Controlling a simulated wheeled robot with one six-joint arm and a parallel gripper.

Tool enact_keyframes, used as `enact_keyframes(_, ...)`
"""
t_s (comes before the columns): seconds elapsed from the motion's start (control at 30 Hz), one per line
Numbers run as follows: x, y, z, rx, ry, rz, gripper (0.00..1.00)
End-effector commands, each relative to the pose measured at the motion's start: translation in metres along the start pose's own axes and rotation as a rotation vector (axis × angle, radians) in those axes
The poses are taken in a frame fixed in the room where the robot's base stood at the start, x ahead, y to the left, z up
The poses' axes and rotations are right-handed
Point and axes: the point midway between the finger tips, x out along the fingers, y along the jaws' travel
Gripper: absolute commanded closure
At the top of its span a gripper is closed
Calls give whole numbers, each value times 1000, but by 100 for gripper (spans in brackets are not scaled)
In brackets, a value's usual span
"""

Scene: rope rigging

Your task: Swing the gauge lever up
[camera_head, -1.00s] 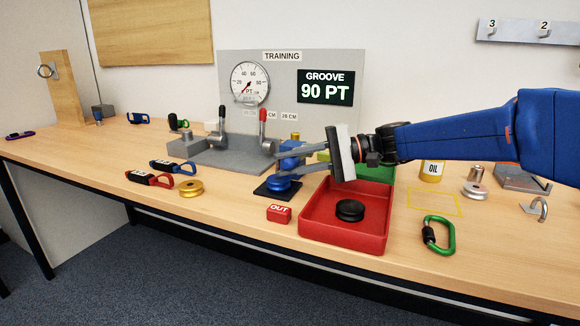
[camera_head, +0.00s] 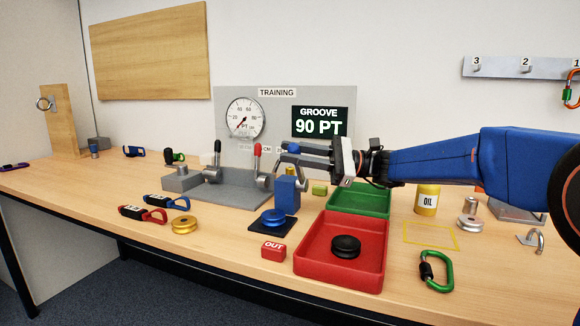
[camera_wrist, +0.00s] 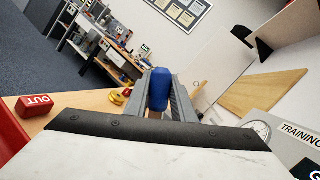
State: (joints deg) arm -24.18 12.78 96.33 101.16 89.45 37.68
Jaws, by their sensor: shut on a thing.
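The gauge lever is a metal arm with a blue grip (camera_head: 291,147), standing above a blue block (camera_head: 287,197). My gripper (camera_head: 300,155) is shut on the blue grip, reaching in from the right. In the wrist view the blue grip (camera_wrist: 160,88) sits between my two grey fingers. The lever's lower end is partly hidden near my fingers. A blue grooved wheel (camera_head: 273,216) lies on a black pad in front of the block. The display (camera_head: 319,121) reads GROOVE 90 PT, beside a round dial (camera_head: 245,118).
A red tray (camera_head: 310,262) holding a black wheel (camera_head: 345,246) stands in front, with a green tray (camera_head: 378,207) behind. A black-handled lever (camera_head: 214,165) and a red-handled lever (camera_head: 258,162) stand left. Several carabiners and a gold wheel (camera_head: 184,224) lie leftward.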

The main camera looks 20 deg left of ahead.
Motion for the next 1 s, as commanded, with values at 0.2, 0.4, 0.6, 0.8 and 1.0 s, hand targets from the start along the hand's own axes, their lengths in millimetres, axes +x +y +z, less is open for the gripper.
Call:
enact_keyframes(0.2, -8, -24, -1, 161, -46, -67, 100)
enact_keyframes(0.4, -13, -39, -3, 277, -79, -113, 100)
enact_keyframes(0.6, -17, -49, -5, 348, -99, -142, 100)
enact_keyframes(0.8, -18, -53, -7, 380, -108, -154, 100)
enact_keyframes(1.0, -19, -54, -7, 386, -109, -158, 100)
